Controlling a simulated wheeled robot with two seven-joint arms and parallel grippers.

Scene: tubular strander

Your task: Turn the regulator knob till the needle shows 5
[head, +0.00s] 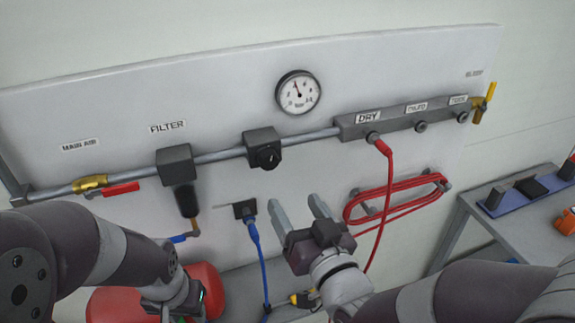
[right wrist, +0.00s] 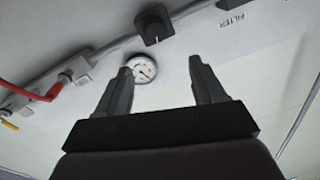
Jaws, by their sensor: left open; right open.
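The regulator is a dark block (head: 262,139) on the wall pipe with a round black knob (head: 267,157) on its lower front. The knob also shows at the top of the right wrist view (right wrist: 154,24). The white round gauge (head: 298,92) sits above it to the right. Its needle appears to point up and slightly left; the numbers are too small to read surely. My right gripper (head: 297,204) is open and empty, below the knob and apart from it, fingers pointing up. My left gripper (head: 181,304) is low at the bottom edge, its fingers barely visible.
A filter (head: 175,166) hangs left of the regulator, with a red-handled valve (head: 121,190) further left. A red hose (head: 386,190) hangs from the DRY outlet, right of my right gripper. A blue cable (head: 259,250) runs down from a socket. A red tank (head: 205,281) stands below.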

